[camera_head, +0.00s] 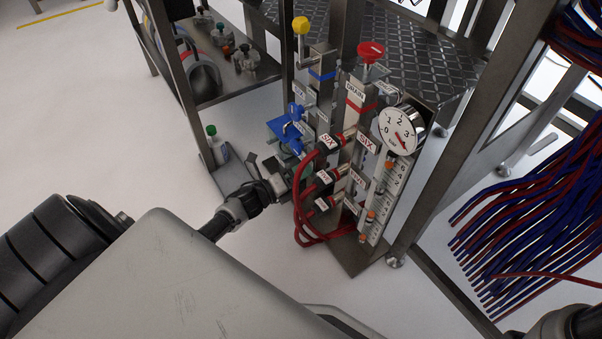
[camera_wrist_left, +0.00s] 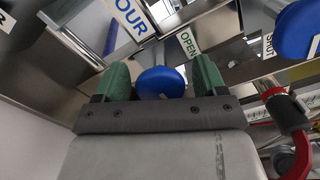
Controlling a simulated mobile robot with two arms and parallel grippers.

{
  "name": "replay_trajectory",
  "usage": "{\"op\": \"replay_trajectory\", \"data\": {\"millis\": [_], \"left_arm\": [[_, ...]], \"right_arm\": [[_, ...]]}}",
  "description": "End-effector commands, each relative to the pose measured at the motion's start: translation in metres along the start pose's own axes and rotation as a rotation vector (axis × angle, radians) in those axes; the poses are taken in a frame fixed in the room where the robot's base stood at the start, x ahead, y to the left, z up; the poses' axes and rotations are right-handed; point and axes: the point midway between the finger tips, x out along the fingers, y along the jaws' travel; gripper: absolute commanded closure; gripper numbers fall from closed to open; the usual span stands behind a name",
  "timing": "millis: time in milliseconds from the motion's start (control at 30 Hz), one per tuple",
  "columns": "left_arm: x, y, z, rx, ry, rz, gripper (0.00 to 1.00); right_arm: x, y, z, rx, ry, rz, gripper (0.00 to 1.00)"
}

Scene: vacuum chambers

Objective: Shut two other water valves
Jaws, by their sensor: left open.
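Blue water valve handles (camera_head: 285,127) sit on the near-left side of the manifold in the head view, partly overlapped by my gripper. My left gripper (camera_head: 287,143) is at these handles, with its fingers open. In the left wrist view, a round blue knob (camera_wrist_left: 160,83) lies between the two green finger pads; contact cannot be told. Another blue handle (camera_wrist_left: 300,30) shows at the upper right of that view. "OPEN", "SHUT" and "FOUR" labels are near the knobs.
Red hoses (camera_head: 303,205) loop close beside my left wrist. A red valve (camera_head: 370,52) and a yellow valve (camera_head: 300,25) top the posts. A round gauge (camera_head: 399,131) faces forward. Frame posts stand on both sides, with red and blue cables (camera_head: 535,225) at right.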

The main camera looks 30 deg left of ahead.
Motion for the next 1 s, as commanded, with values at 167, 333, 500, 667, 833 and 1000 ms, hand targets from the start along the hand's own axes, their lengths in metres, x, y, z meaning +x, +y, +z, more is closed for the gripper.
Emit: {"op": "replay_trajectory", "data": {"millis": [167, 333, 500, 667, 833, 1000], "left_arm": [[-0.030, -0.002, 0.001, 0.000, 0.002, 0.005, 0.29], [-0.066, -0.002, 0.000, -0.001, 0.001, 0.004, 0.29], [-0.091, -0.001, 0.000, -0.001, 0.001, 0.003, 0.29], [-0.102, 0.000, 0.000, 0.000, 0.001, 0.001, 0.29], [-0.104, 0.000, 0.000, 0.000, 0.001, 0.000, 0.29], [-0.103, 0.000, 0.000, 0.000, 0.001, 0.000, 0.29]], "right_arm": [[0.011, 0.002, 0.004, 0.000, 0.000, 0.000, 0.57], [0.019, 0.004, 0.006, 0.000, 0.000, 0.000, 0.57], [0.023, 0.005, 0.008, 0.000, 0.000, 0.000, 0.57], [0.024, 0.005, 0.008, 0.000, 0.000, 0.000, 0.57], [0.024, 0.005, 0.008, 0.000, 0.000, 0.000, 0.57], [0.024, 0.005, 0.008, 0.000, 0.000, 0.000, 0.57]]}}
